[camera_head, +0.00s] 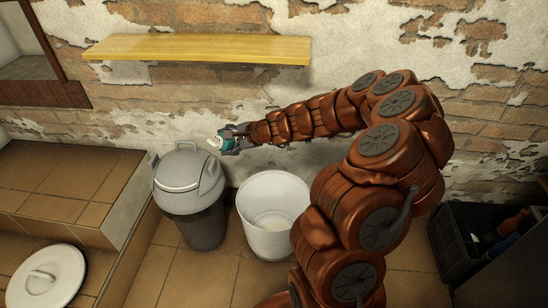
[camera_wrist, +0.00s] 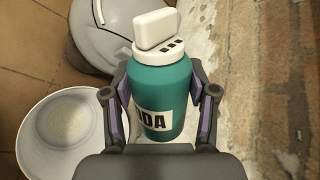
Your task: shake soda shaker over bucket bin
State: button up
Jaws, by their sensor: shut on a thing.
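The soda shaker (camera_wrist: 158,92) is a teal bottle with a white top and a pale label reading "DA" at its visible end. Its white flap is raised, with dark openings beside it. My gripper (camera_wrist: 161,80) is shut on the bottle's sides. In the head view my gripper (camera_head: 236,138) holds the shaker (camera_head: 226,145) tilted, white top to the left, near the wall above the grey bin's right side. The open white bucket bin (camera_head: 252,190) stands lower and to the right. A pale grainy patch (camera_wrist: 70,120) lies inside it.
A grey lidded bin (camera_head: 182,178) stands left of the bucket. A white round lid (camera_head: 62,283) lies on the tiled ledge (camera_head: 85,195) at left. A yellow shelf (camera_head: 200,48) is on the wall above. A dark crate (camera_head: 450,245) stands at right.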

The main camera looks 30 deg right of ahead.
jog(key=s+d+f+m+t+y+b, duration=0.1)
jog(key=s+d+f+m+y+b, duration=0.1)
jog(key=d, duration=0.5)
jog(key=s+d+f+m+t+y+b, duration=0.2)
jog(key=d+f+m+y+b, duration=0.2)
jog(key=d+f+m, duration=0.2)
jog(key=shift+s+d+f+m+b, duration=0.25)
jog(key=shift+d+f+m+b, duration=0.15)
jog(key=shift+d+m, duration=0.35)
jog(key=shift+n+g+y, duration=0.4)
jog(key=shift+n+y, duration=0.35)
jog(key=shift+y, duration=0.05)
jog(key=w+a+r, duration=0.1)
jog(key=a+r, duration=0.1)
jog(key=a, duration=0.2)
jog(key=w+a+r, duration=0.2)
jog(key=a, duration=0.1)
jog(key=w+a+r, duration=0.1)
jog(key=a, duration=0.3)
jog(key=shift+w+a+r, duration=0.25)
jog(key=shift+a+r, duration=0.05)
jog(key=shift+r, duration=0.1)
jog(key=a+r+n+g+y, duration=0.15)
jog(key=a+r, duration=0.35)
jog(key=a, duration=0.8)
notch_tip(320, 180, up, 24)
jog(key=p, duration=3.2)
jog(key=shift+w+d+f, duration=0.15)
jog(key=shift+w+f, duration=0.05)
jog(key=shift+f, duration=0.05)
